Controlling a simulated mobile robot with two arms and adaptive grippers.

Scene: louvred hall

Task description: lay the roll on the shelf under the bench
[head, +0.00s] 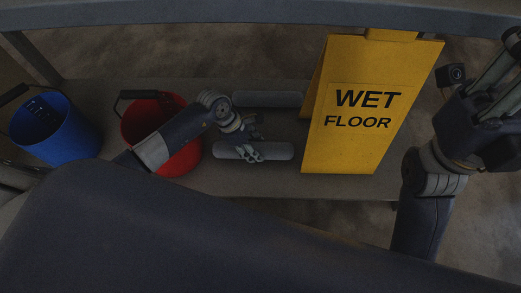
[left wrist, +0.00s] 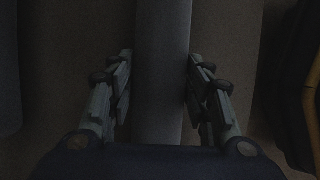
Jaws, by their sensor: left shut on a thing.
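A grey roll (head: 277,151) lies level over the front part of the grey shelf (head: 210,184), under the bench's edge (head: 230,17). My left gripper (head: 246,153) is shut on this roll near its middle. In the left wrist view the roll (left wrist: 161,60) runs between the two fingers (left wrist: 160,85). I cannot tell whether the roll touches the shelf. A second, similar grey roll (head: 275,99) lies behind it on the shelf. My right gripper (head: 497,75) is at the upper right, away from the rolls; its fingertips are not clear.
A red bucket (head: 181,158) stands left of the rolls, partly behind my left arm. A blue bucket (head: 60,135) stands further left. A yellow wet floor sign (head: 350,150) stands close to the right of the rolls.

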